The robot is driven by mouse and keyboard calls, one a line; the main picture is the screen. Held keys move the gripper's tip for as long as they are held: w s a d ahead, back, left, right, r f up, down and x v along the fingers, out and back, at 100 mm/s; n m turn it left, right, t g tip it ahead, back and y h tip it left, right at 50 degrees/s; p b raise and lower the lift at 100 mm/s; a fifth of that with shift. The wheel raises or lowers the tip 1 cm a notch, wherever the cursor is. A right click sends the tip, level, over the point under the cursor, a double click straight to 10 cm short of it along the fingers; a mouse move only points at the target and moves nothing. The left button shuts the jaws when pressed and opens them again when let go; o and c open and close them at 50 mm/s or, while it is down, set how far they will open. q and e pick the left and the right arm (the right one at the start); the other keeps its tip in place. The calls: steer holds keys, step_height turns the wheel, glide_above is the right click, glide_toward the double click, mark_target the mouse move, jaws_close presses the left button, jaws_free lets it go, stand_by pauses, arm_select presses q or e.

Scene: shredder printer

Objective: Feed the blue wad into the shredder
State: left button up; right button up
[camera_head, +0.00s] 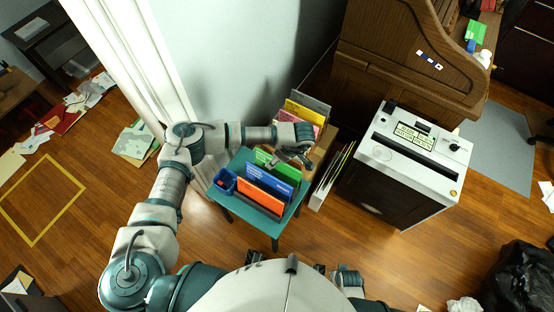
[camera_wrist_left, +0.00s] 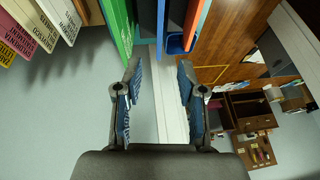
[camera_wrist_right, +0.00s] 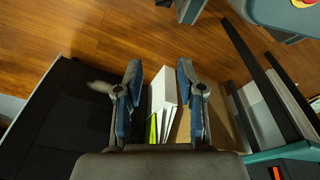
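The blue wad (camera_head: 270,181) stands upright on the small teal table, between a green wad (camera_head: 277,168) and an orange wad (camera_head: 260,196). Its edge shows at the top of the left wrist view (camera_wrist_left: 161,22). My left gripper (camera_head: 308,160) is above the table's far right side, close to the green and blue wads. Its fingers are apart with nothing between them in the left wrist view (camera_wrist_left: 157,90). The white-topped shredder (camera_head: 412,160) with a dark slot stands to the right. My right gripper (camera_wrist_right: 160,85) is open, with nothing visibly held.
The teal table (camera_head: 277,228) also holds a blue bin (camera_head: 223,181). Yellow and pink wads (camera_head: 303,113) stand behind it. White binders (camera_head: 330,180) stand on the floor between table and shredder. A wooden cabinet (camera_head: 400,60) is behind the shredder; a black bag (camera_head: 520,280) lies at lower right.

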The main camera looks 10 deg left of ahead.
arm_select(q)
steer(key=x, duration=0.7)
steer(key=d+b+x, duration=0.1)
steer(key=x, duration=0.3)
steer(key=shift+s+f, duration=0.15)
steer(key=shift+f, duration=0.15)
steer(key=x, duration=0.5)
steer(key=shift+a, duration=0.4)
steer(key=shift+a+f+b, duration=0.1)
steer(key=shift+f+b, duration=0.2)
arm_select(e)
steer(key=r, duration=0.1)
steer(key=w+r, duration=0.1)
steer(key=r, duration=0.2)
steer(key=shift+w+a, duration=0.15)
steer(key=shift+w, duration=0.25)
arm_select(q)
steer(key=shift+d, duration=0.25)
steer(key=shift+c, duration=0.4)
jaws_close()
steer(key=shift+a, duration=0.1)
steer(key=shift+a+r, duration=0.1)
